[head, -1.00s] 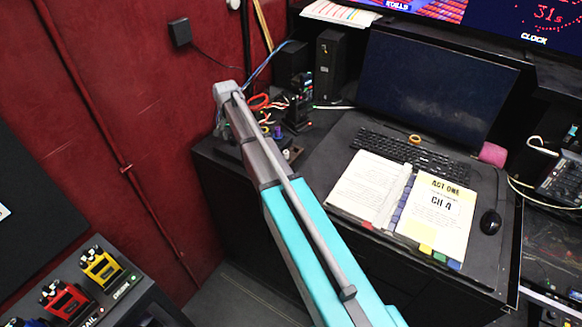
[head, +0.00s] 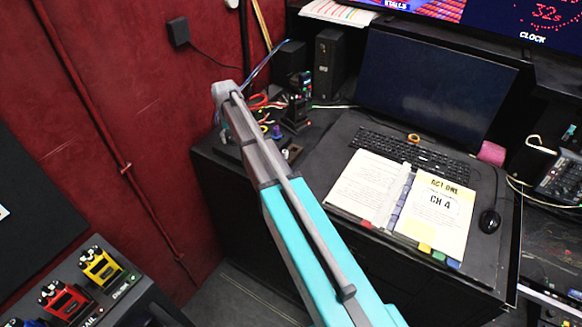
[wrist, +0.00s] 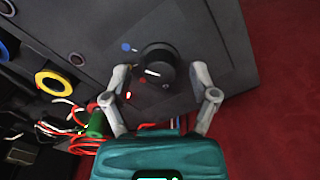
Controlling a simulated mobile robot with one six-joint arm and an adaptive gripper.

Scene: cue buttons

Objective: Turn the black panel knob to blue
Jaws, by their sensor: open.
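In the wrist view a round black knob (wrist: 159,58) with a short white mark on its face stands on a dark grey panel (wrist: 225,45). A blue dot (wrist: 126,47) is on the panel to the upper left of the knob, and a small red light (wrist: 128,95) is to its lower left. The white mark lies nearly level; I cannot tell which colour it points at. My gripper (wrist: 159,75) is open, with one finger on each side of the knob. A gap shows at the right finger; contact is unclear on the left. In the head view my arm hides the knob.
Red wires (wrist: 95,142), a green cylinder (wrist: 97,124) and a yellow ring (wrist: 54,83) are left of my gripper in the wrist view. In the head view a desk holds an open binder (head: 437,220), keyboard (head: 410,152) and monitor (head: 436,88). A red wall (head: 150,130) is left.

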